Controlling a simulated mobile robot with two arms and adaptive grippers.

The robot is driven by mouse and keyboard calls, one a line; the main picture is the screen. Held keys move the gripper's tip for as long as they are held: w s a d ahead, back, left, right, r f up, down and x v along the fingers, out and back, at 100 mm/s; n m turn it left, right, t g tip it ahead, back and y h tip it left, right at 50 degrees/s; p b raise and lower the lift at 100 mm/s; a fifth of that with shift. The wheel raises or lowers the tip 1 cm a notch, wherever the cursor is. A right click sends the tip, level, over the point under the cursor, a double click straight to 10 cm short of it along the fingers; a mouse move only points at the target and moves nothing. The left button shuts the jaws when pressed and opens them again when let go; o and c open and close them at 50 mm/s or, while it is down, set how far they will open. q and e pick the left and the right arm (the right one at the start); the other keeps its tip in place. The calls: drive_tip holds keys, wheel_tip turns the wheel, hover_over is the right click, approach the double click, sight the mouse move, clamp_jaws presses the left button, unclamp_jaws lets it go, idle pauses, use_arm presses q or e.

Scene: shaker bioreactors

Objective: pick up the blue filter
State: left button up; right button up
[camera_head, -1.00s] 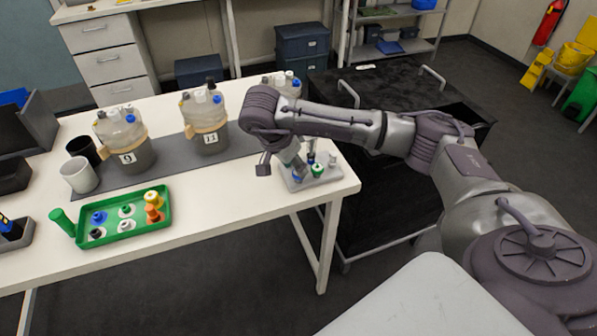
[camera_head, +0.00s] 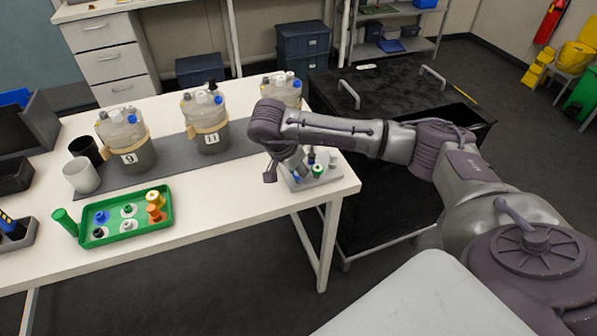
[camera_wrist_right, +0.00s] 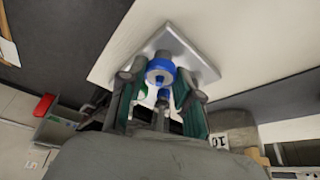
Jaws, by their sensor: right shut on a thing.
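The blue filter (camera_wrist_right: 160,67) shows in the right wrist view between the two fingers of my right gripper (camera_wrist_right: 161,84), at the light grey stand (camera_wrist_right: 194,57). The fingers are shut on it. In the head view my right gripper (camera_head: 291,170) is low over the same stand (camera_head: 325,181) near the table's right end. Only a small bit of blue shows there, and the arm hides most of the grasp. Whether the filter still sits in the stand or is lifted I cannot tell. My left gripper is not in view.
A green-topped piece (camera_head: 318,170) stands beside my gripper on the stand. Bottles with caps, one a number 11 bottle (camera_head: 207,125), stand on a grey mat behind. A green tray (camera_head: 160,226) with small coloured parts lies left. Bare white table lies between.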

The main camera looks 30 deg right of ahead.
drive_tip(key=shift+r, duration=0.6)
wheel_tip(320, 180, up, 3)
drive_tip(key=shift+f+b, duration=0.2)
drive_tip(key=shift+b, duration=0.4)
drive_tip(key=s+d+r+b, duration=0.2)
drive_tip(key=s+d+r, duration=0.5)
drive_tip(key=s+d, duration=0.1)
drive_tip(key=shift+d+r, duration=0.15)
drive_tip(key=shift+d, duration=0.1)
